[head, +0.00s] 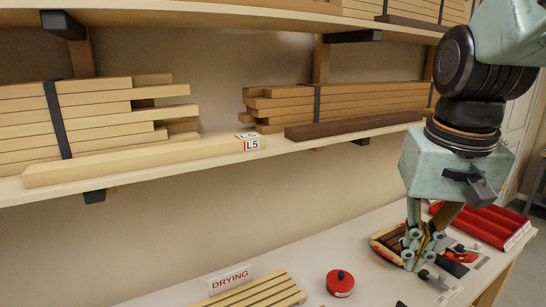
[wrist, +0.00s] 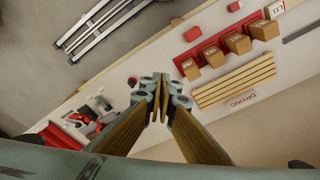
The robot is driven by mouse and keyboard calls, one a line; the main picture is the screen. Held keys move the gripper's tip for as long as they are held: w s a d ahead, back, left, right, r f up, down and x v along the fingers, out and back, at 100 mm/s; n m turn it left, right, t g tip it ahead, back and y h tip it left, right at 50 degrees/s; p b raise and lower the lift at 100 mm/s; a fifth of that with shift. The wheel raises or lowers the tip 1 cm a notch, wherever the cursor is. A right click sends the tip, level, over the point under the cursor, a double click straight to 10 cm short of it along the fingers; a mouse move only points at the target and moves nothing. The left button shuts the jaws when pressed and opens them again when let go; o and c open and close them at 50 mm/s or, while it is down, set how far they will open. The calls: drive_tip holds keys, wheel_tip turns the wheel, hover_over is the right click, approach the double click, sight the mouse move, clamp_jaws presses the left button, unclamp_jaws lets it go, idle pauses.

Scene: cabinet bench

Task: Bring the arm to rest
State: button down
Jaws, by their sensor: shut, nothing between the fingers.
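My gripper (head: 412,264) hangs pointing down over the right part of the bench in the head view, on my pale green arm. Its fingers are together with nothing between them. In the wrist view my gripper (wrist: 160,90) also shows shut and empty, with the white bench behind it. In the head view a wood-edged tray with dark pieces (head: 381,243) lies behind the fingers and is partly hidden by them. I cannot tell how far above the bench the fingertips are.
The bench (head: 310,254) carries a round red tin (head: 340,283), a slatted drying rack (head: 262,291) and red trays (head: 485,222). Above it a shelf (head: 215,158) holds stacked boards and a dark plank (head: 350,125). Wooden blocks (wrist: 238,42) and a ladder (wrist: 95,20) show in the wrist view.

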drive_tip(key=s+a+f+n+t+b, duration=0.1)
drive_tip(key=s+a+b, duration=0.1)
drive_tip(key=s, duration=0.5)
drive_tip(key=s+a+f+n+t+b, duration=0.1)
drive_tip(key=s+a+b, duration=0.1)
drive_tip(key=s, duration=0.6)
drive_tip(key=shift+s+a+f+b, duration=0.2)
drive_tip(key=shift+s+f+b, duration=0.1)
drive_tip(key=shift+f, duration=0.05)
